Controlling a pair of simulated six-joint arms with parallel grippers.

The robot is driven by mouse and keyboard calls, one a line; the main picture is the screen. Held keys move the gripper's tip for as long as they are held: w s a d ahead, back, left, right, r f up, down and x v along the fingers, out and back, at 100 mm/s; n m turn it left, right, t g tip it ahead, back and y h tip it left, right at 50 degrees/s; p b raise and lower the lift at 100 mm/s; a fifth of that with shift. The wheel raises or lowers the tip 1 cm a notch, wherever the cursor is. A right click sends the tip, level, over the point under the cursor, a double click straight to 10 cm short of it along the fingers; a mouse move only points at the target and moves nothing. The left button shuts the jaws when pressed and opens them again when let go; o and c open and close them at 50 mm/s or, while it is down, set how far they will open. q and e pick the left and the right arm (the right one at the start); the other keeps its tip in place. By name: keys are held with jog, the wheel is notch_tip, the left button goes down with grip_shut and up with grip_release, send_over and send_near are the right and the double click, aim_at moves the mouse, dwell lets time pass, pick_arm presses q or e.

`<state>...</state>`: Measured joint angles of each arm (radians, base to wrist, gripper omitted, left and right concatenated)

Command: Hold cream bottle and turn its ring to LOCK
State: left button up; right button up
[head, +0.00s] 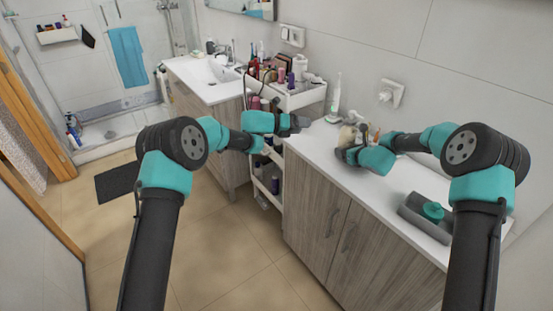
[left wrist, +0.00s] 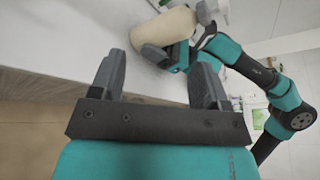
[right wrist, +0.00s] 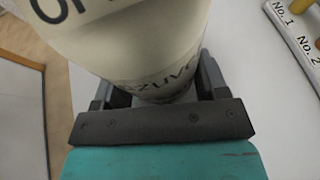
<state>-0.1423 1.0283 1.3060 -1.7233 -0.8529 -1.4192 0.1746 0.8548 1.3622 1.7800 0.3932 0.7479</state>
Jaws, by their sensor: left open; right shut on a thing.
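The cream bottle (head: 347,135) stands out as a pale, cream-coloured shape above the white counter in the head view. My right gripper (right wrist: 155,88) is shut around it, and dark lettering shows on its pale body (right wrist: 135,45) in the right wrist view. In the left wrist view the bottle (left wrist: 163,28) lies tilted across the top, beyond my left fingertips. My left gripper (left wrist: 160,75) is open and empty, apart from the bottle; in the head view it (head: 300,122) is left of the bottle. The ring and its LOCK mark cannot be made out.
The white counter (head: 325,155) runs under both grippers. A grey tray with a teal item (head: 432,212) sits at its right end. A white cart (head: 300,98) full of cosmetics stands left. A labelled strip (right wrist: 300,40) lies right of the bottle. An electric toothbrush (head: 335,100) stands behind.

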pick_arm(q)
jog(key=s+a+f+n+t+y, duration=0.2)
jog(key=a+f+n, duration=0.6)
jog(key=f+n, duration=0.4)
jog(key=shift+s+a+f+n+t+y, duration=0.2)
jog(key=shift+s+a+n+t+y, duration=0.25)
jog(key=shift+s, duration=0.45)
jog(key=shift+d+r, duration=0.1)
jog(key=shift+d, duration=0.15)
jog(key=n+g+h, duration=0.6)
jog(key=n, duration=0.5)
send_near(347, 120)
jog(key=shift+s+a+f, duration=0.1)
jog(key=shift+a+f, duration=0.45)
jog(key=shift+a, duration=0.35)
jog(key=shift+d, duration=0.1)
jog(key=d, duration=1.1)
jog(key=shift+w+d, duration=0.35)
jog(key=shift+w, duration=0.05)
